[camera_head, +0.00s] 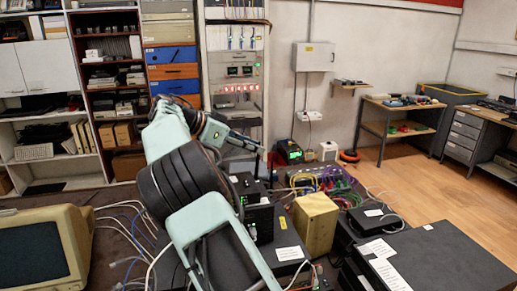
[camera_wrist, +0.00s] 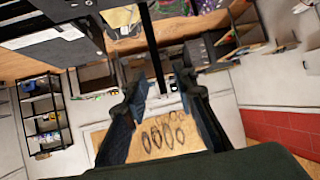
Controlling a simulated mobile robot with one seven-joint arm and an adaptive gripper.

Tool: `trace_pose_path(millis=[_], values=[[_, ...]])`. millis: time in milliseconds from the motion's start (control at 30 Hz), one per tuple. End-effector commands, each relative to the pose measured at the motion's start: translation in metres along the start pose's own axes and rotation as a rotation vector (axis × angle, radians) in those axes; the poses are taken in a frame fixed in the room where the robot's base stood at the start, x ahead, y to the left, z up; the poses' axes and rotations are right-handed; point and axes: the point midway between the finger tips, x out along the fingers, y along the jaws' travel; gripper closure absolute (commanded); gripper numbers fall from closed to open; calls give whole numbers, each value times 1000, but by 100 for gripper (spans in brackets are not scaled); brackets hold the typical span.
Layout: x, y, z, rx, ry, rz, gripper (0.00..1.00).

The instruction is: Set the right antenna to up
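The antenna, a thin black rod (camera_wrist: 153,45), runs down from the top edge of the wrist view, and its end lies between the fingers of my gripper (camera_wrist: 165,88). The fingers are apart, with a gap visible on both sides of the rod. I cannot tell whether either finger touches it.
A beige box (camera_head: 316,224) stands right of my arm, with coloured cables (camera_head: 318,180) behind it. A large black case (camera_head: 440,258) fills the front right. An old monitor (camera_head: 40,250) stands at the left. A rack (camera_head: 236,80) rises behind. Open floor lies at the right.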

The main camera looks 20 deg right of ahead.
Motion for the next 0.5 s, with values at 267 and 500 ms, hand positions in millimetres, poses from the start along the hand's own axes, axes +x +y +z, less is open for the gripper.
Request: trace_pose_path(millis=[267, 500], values=[[-63, -2, 0, 2, 0, -5, 75], [-89, -1, 0, 2, 1, -3, 75]])
